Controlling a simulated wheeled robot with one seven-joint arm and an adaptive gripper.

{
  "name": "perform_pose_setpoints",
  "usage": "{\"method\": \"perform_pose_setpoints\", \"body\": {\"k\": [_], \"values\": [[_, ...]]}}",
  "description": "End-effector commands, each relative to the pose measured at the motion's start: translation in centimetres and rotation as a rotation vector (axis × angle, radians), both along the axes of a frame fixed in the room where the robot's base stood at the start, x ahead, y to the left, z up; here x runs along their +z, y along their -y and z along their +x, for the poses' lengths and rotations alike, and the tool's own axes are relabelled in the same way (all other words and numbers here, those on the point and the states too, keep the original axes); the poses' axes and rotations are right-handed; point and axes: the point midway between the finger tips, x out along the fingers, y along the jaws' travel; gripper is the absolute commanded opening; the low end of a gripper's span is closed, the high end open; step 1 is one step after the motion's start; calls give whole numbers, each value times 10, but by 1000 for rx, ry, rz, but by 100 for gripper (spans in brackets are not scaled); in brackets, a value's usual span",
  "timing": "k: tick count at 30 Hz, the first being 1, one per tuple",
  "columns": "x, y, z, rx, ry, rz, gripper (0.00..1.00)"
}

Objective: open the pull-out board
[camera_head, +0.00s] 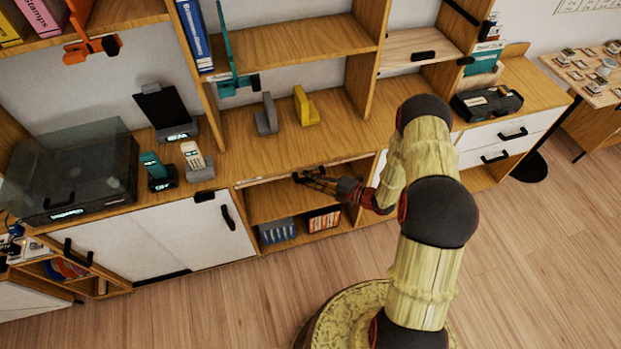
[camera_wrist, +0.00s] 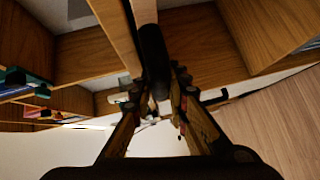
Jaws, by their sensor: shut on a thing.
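The pull-out board (camera_head: 265,181) shows as a thin pale front edge just under the wooden counter, above the open middle shelf. In the wrist view its pale edge (camera_wrist: 145,10) is close ahead. A black handle (camera_wrist: 154,62) on it lies between the two fingers of my gripper (camera_wrist: 158,88). My gripper (camera_head: 318,182) is shut on this handle, reaching in from the right. In the head view the fingers cover most of the handle. I see little or no gap between the board's edge and the counter front.
Books (camera_head: 323,219) and cases (camera_head: 278,231) stand in the shelf below. A white cabinet door (camera_head: 170,245) is left, white drawers (camera_head: 500,140) right. Grey (camera_head: 266,114) and yellow (camera_head: 305,106) bookends stand on the counter. The floor (camera_head: 230,300) in front is clear.

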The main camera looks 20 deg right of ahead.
Motion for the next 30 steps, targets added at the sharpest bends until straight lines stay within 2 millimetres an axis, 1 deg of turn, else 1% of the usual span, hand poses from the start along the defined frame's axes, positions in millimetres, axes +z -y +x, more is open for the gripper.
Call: {"method": "perform_pose_setpoints", "body": {"k": [1, 3, 22, 26, 29, 30], "values": [[0, 0, 0, 0, -1, 1, 4], [0, 0, 0, 0, -1, 1, 0], [0, 0, -2, -1, -2, 0, 0], [0, 0, -11, -3, -5, 3, 0], [1, 1, -27, -5, -7, 3, 0], [1, 0, -36, -4, -8, 3, 0]]}}
